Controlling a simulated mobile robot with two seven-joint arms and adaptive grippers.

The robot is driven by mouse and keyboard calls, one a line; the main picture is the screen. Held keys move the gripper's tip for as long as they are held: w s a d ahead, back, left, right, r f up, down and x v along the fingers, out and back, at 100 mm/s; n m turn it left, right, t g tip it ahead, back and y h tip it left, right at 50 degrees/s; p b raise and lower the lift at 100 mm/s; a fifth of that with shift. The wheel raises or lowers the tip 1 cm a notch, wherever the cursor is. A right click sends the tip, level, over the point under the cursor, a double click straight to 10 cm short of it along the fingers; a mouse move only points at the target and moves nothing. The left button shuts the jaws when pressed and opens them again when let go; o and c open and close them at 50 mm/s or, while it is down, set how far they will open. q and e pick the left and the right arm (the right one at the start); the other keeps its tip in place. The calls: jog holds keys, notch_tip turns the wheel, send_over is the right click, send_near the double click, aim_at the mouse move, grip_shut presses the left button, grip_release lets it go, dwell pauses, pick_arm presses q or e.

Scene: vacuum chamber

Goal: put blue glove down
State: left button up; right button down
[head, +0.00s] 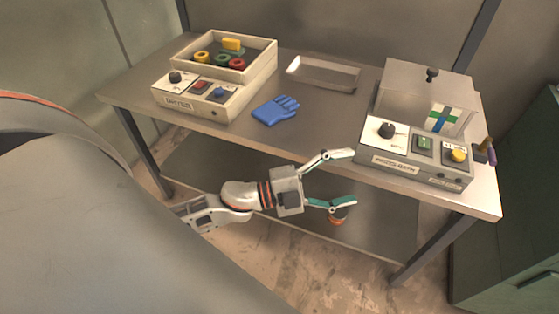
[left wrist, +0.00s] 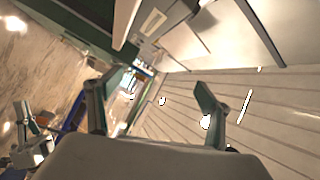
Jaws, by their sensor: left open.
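The blue glove (head: 276,110) lies flat on the metal table top (head: 330,125), between the two control boxes, in the head view. My left gripper (head: 350,178) is open with nothing between its fingers. It is in front of the table's front edge, to the right of the glove and apart from it. Its open fingers also show in the left wrist view (left wrist: 150,95). A grey and teal part at the lower left of the left wrist view looks like my other gripper (left wrist: 30,135); its jaws are unclear. I cannot make out the glove in that view.
The left control box (head: 190,98) has a tray of coloured rings behind it. A shallow metal tray (head: 323,73) lies at the back. The right box (head: 415,160) carries a clear chamber (head: 425,90). A small orange-based item (head: 337,219) shows below the table. Bare table surrounds the glove.

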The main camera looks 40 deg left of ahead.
pick_arm(q)
jog(key=s+a+f+n+g+y, duration=0.1)
jog(key=s+a+f+n+y, duration=0.1)
jog(key=s+f+n, duration=0.3)
jog(key=s+a+f+n+g+y, duration=0.1)
jog(key=s+f+n+y, duration=0.4)
jog(key=f, duration=0.6)
jog(key=s+a+f+n+g+y, duration=0.1)
jog(key=s+a+f+n+y, duration=0.3)
jog(key=s+f+n, duration=0.2)
notch_tip(320, 180, down, 3)
jog(key=shift+r+n, duration=0.2)
jog(key=shift+n, duration=0.5)
